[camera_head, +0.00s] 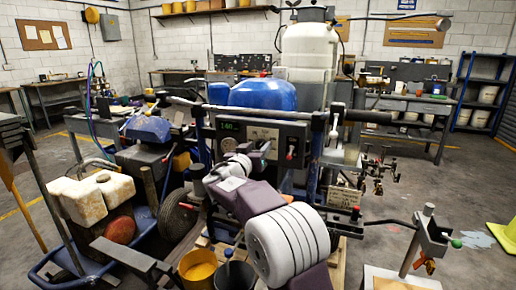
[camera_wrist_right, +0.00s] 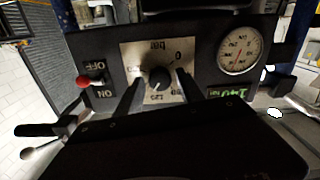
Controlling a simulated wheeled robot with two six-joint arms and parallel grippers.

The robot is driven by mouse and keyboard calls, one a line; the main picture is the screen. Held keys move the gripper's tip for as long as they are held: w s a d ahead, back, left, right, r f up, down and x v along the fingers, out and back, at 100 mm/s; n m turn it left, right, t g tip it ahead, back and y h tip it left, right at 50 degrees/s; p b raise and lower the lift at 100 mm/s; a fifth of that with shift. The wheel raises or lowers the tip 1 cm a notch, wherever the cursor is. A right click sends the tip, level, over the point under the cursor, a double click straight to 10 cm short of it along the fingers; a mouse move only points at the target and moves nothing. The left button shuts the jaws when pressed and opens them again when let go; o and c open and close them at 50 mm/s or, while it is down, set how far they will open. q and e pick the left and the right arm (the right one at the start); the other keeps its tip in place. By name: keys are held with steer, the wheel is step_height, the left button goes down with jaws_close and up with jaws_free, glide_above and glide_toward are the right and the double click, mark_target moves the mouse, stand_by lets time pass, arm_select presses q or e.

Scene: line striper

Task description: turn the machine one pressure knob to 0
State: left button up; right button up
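The black pressure knob (camera_wrist_right: 160,78) sits on a cream dial plate (camera_wrist_right: 130,52) marked "bar", with a 0 at its upper right. The plate appears upside down in the right wrist view. I cannot tell exactly where the knob points. My right gripper (camera_wrist_right: 160,89) is open, with one finger on each side of the knob and visible gaps. In the head view my right gripper (camera_head: 262,152) is at the machine's black control panel (camera_head: 295,130), below the dial plate (camera_head: 263,134); the knob is not clear there. My left gripper is not in view.
In the wrist view, a red-tipped ON/OFF switch (camera_wrist_right: 83,81) lies left of the dial, a round gauge (camera_wrist_right: 240,50) right, and a green digital display (camera_wrist_right: 231,94) below the gauge. In the head view, a yellow bucket (camera_head: 198,270) and a blue tank (camera_head: 262,93) are near my arm.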

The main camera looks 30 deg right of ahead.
jaws_close()
steer(key=shift+f, duration=0.1)
